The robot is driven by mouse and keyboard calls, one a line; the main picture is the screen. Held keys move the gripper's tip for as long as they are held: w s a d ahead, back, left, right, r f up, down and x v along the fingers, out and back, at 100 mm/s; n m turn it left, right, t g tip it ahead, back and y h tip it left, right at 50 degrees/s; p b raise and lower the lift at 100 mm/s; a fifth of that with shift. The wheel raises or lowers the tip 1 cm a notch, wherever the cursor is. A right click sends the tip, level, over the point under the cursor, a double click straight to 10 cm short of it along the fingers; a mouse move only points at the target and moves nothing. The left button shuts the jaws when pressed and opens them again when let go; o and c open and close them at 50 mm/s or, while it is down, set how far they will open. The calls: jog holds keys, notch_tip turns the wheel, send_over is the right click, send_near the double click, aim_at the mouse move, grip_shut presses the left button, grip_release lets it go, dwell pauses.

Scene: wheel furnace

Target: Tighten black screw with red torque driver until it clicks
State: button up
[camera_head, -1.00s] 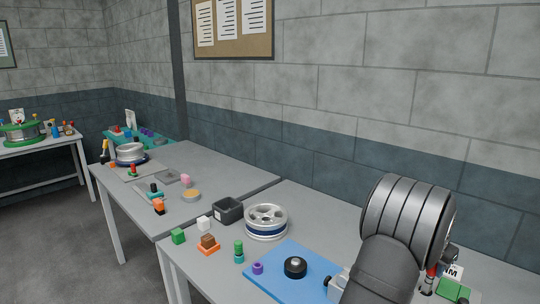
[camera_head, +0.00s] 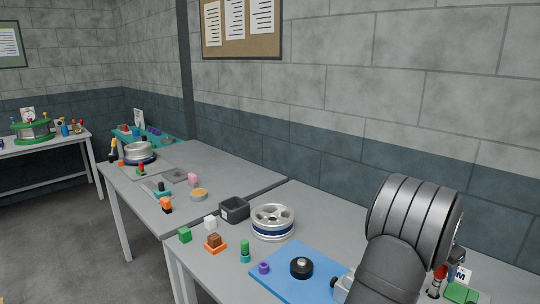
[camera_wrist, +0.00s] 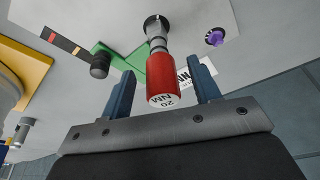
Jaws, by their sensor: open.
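The red torque driver (camera_wrist: 160,80), marked 20 NM on its end, stands between the two blue fingers of my gripper (camera_wrist: 164,88) in the wrist view. The fingers are open, with a gap on both sides of the handle. The driver's grey shaft points away to a dark round spot. A part of the driver (camera_head: 438,278) also shows in the head view, beside my arm, which hides my fingers there. I cannot tell for sure which thing is the black screw; a dark cylinder (camera_wrist: 100,66) stands by a green piece in the wrist view.
A blue mat (camera_head: 280,286) bears a black round knob (camera_head: 301,268). Behind it are a silver wheel (camera_head: 273,222) and a dark bin (camera_head: 234,209). Small coloured blocks stand along the front edge. A purple piece (camera_wrist: 216,37) is near the driver.

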jog(key=v, duration=1.6)
jog(key=shift+r, duration=0.3)
jog(key=shift+a, duration=0.1)
jog(key=x, duration=1.7)
jog(key=shift+f, duration=0.2)
jog(key=shift+r, duration=0.1)
